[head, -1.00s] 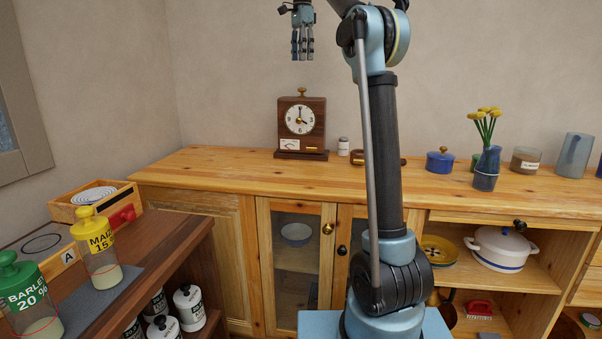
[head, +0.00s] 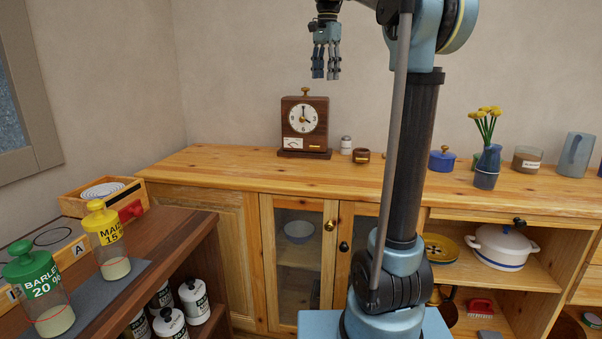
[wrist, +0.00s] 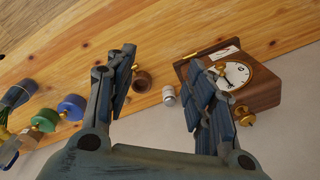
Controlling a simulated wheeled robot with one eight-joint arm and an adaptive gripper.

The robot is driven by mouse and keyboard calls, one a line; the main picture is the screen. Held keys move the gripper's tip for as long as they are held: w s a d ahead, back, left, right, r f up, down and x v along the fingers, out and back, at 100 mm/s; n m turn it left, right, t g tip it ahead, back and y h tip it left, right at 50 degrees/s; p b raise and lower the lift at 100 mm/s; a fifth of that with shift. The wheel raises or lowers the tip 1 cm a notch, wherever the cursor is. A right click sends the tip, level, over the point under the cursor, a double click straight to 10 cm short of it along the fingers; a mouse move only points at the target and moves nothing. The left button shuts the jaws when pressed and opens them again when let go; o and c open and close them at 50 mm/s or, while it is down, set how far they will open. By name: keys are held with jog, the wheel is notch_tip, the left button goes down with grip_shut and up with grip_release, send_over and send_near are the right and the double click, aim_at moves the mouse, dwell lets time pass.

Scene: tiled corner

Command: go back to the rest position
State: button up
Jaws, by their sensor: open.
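My gripper (head: 326,62) is in the air above the wooden counter, in front of the bare wall. It points down, and its fingers are apart with nothing between them. In the head view it is above and a little right of the wooden clock (head: 304,125). In the wrist view my gripper (wrist: 160,100) shows its two fingers spread wide, with the counter and wall behind. The clock (wrist: 262,88) lies beyond the right finger and is partly hidden by it.
A small shaker (head: 346,145), a brown cup (head: 361,156), a blue pot (head: 441,159) and a flower vase (head: 487,166) stand on the counter (head: 230,170). Yellow (head: 106,240) and green (head: 38,290) jars stand on the left shelf. The air around my gripper is clear.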

jog(key=s+d+f+n, duration=0.3)
jog(key=s+f, duration=0.8)
jog(key=f, duration=0.4)
jog(key=s+d+f+n+t, duration=0.1)
jog(key=s+d+f+n, duration=0.2)
jog(key=s+f, duration=0.8)
jog(key=s+d+f+n, duration=0.4)
jog(key=s+f, duration=0.8)
jog(key=f, duration=0.7)
jog(key=shift+d+f+t, duration=0.3)
jog(key=shift+d+f, duration=0.1)
jog(key=shift+d, duration=0.05)
jog(key=shift+w+f, duration=0.2)
jog(key=shift+w, duration=0.3)
